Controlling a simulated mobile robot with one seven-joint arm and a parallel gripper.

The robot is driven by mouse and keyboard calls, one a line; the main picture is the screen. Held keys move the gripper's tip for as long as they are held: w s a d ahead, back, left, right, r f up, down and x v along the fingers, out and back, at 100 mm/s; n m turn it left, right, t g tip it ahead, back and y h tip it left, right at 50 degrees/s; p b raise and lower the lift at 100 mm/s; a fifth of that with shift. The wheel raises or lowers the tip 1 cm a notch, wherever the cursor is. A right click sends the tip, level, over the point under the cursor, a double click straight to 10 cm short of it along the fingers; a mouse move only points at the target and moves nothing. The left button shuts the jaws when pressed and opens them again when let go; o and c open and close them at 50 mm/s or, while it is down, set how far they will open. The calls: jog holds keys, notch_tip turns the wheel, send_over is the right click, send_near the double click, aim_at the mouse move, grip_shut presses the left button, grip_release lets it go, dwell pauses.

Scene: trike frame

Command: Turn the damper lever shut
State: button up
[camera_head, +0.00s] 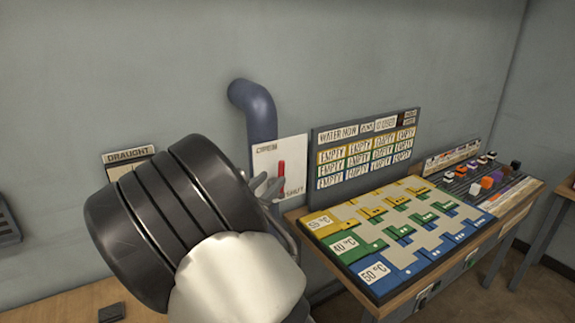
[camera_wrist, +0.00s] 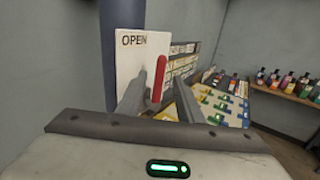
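The damper lever (camera_head: 281,174) is a red bar standing close to upright on a white plate (camera_head: 294,153). The plate reads OPEN at its top and SHUT at its lower right. In the wrist view the lever (camera_wrist: 159,79) shows between the two grey fingers of my gripper (camera_wrist: 160,82), with gaps visible around it. In the head view my gripper (camera_head: 268,187) is at the lever's lower part, and my wrist hides the plate's lower left. The fingers look open; whether either touches the lever I cannot tell.
A blue pipe (camera_head: 259,108) runs down the wall behind the plate. Right of it stand a lettered board (camera_head: 315,163) and a bench with a coloured panel (camera_head: 372,240). A DRAUGHT sign (camera_head: 128,155) hangs left, partly behind my arm. Bottles (camera_wrist: 285,82) stand on a far shelf.

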jog(key=x, duration=1.1)
jog(key=shift+p, duration=0.4)
grip_shut()
